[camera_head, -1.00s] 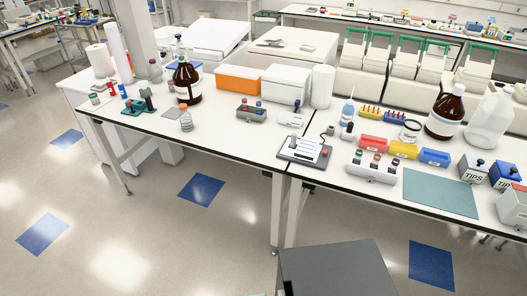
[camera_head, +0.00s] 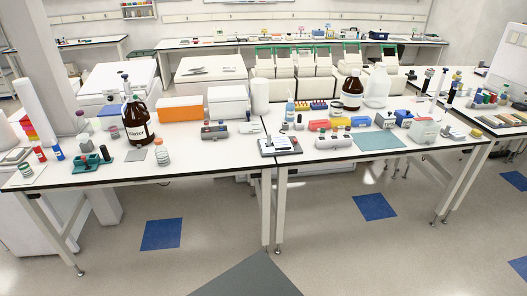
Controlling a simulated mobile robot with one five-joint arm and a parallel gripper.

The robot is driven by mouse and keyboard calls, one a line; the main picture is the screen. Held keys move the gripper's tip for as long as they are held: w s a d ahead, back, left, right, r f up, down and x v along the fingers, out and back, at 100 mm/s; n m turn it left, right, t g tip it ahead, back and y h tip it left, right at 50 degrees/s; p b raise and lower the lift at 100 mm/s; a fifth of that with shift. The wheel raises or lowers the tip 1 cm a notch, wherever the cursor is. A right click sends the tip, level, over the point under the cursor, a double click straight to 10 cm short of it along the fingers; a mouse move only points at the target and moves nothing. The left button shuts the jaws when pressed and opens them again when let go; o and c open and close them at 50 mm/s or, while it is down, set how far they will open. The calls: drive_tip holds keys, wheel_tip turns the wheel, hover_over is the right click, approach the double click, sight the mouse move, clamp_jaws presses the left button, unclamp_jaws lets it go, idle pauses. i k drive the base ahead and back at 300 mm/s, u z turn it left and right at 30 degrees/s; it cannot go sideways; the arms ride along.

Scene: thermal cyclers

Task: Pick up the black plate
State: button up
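I cannot pick out the black plate with certainty. A dark-framed flat device with a white top (camera_head: 280,145) lies at the front edge where the two white benches meet. A small flat grey square (camera_head: 136,155) lies on the left bench in front of the brown bottle labelled Water (camera_head: 136,121). Several cream machines with green-edged raised lids (camera_head: 294,64) stand in a row behind the benches. My gripper is not in view.
Another bench with a dark mat (camera_head: 500,119) stands at right. The floor (camera_head: 330,235) in front is open.

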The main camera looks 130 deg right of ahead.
sight(280, 143)
drive_tip(key=z, duration=0.4)
drive_tip(key=i, duration=0.1)
drive_tip(key=z, duration=3.45)
drive_tip(key=i, duration=2)
drive_tip(key=u, duration=0.05)
